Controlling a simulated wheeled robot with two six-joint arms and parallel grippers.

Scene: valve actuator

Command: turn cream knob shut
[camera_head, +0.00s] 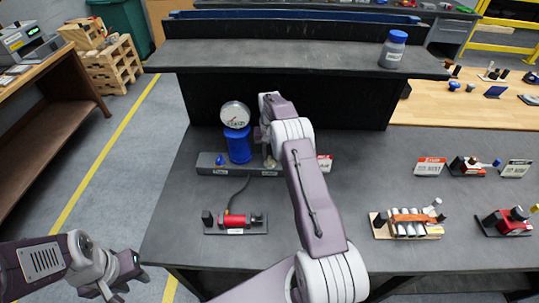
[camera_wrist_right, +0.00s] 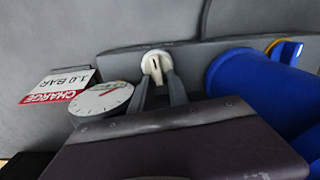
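The cream knob (camera_wrist_right: 155,66) sits on a grey bar-shaped base (camera_head: 215,163), seen close up in the right wrist view. My right gripper (camera_wrist_right: 158,82) has its two fingertips at the knob's near edge, one on each side of its lower part. Whether the fingers press on it cannot be told. In the head view my right gripper (camera_head: 269,158) and arm mostly hide the knob. My left gripper (camera_head: 126,287) is open and empty at the lower left, over the floor, away from the bench.
A blue cylinder (camera_head: 239,146) with a round gauge (camera_head: 235,115) stands left of my right gripper. A white dial (camera_wrist_right: 101,98) and a red-and-white CHARGE card (camera_wrist_right: 58,87) lie close by. A red device (camera_head: 236,220) is in front; other fixtures stand right. A shelf (camera_head: 290,58) overhangs behind.

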